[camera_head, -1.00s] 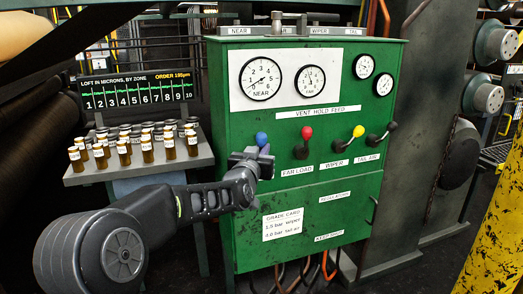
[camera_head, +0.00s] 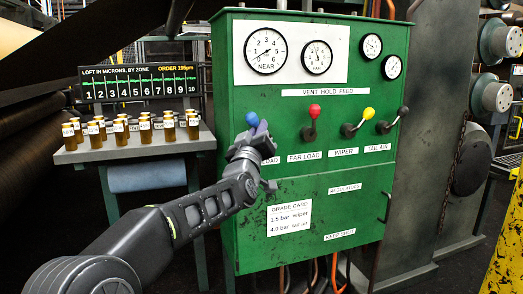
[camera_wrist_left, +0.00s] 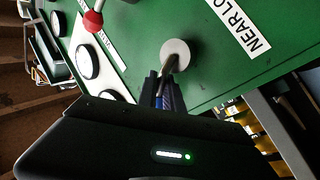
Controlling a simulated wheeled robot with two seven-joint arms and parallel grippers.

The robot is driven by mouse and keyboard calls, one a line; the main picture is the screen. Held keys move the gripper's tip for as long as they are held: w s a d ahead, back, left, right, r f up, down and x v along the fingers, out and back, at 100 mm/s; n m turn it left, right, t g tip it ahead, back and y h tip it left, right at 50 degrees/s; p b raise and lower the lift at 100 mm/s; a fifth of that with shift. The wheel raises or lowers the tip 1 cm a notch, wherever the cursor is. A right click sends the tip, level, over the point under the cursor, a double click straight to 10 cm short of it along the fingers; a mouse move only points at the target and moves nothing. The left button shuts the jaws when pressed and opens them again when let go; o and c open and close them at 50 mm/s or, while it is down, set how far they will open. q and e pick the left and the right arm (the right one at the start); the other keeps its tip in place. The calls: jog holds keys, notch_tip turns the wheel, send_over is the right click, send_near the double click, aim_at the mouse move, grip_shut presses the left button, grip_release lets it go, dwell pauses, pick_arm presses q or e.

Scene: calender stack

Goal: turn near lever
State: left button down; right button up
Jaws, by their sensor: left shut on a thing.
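The near lever has a blue knob (camera_head: 252,119) and sits at the left of the lever row on the green cabinet (camera_head: 300,205). My left gripper (camera_head: 255,138) is shut on this lever, with the knob at its tip. In the wrist view, the lever's shaft (camera_wrist_left: 167,70) runs from a pale round base (camera_wrist_left: 175,53) down between the fingers, where a bit of blue shows. A label (camera_wrist_left: 238,27) beginning "NEAR LO" is beside it. The NEAR gauge (camera_head: 265,50) is above. My right gripper is not in view.
To the right are a red-knobbed lever (camera_head: 314,111), a yellow-knobbed lever (camera_head: 368,114) and a black-knobbed lever (camera_head: 403,111). Amber jars (camera_head: 145,131) stand on a shelf (camera_head: 110,150) at left. A yellow post (camera_head: 505,240) is at far right.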

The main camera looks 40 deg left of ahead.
pick_arm(q)
jog(key=shift+s+a+n+y+b, duration=0.1)
jog(key=shift+s+n+y+b, duration=0.15)
jog(key=shift+n+y+b, duration=0.35)
jog(key=shift+s+a+r+n+b, duration=0.1)
jog(key=shift+r+n+b, duration=0.1)
jog(key=shift+n+b, duration=0.25)
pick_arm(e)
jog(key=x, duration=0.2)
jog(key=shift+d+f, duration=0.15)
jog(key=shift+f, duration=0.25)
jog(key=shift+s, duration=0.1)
pick_arm(q)
jog(key=c, duration=1.4)
grip_release()
jog(key=shift+s, duration=0.1)
jog(key=shift+c, duration=0.2)
jog(key=shift+f, duration=0.1)
jog(key=shift+f, duration=0.1)
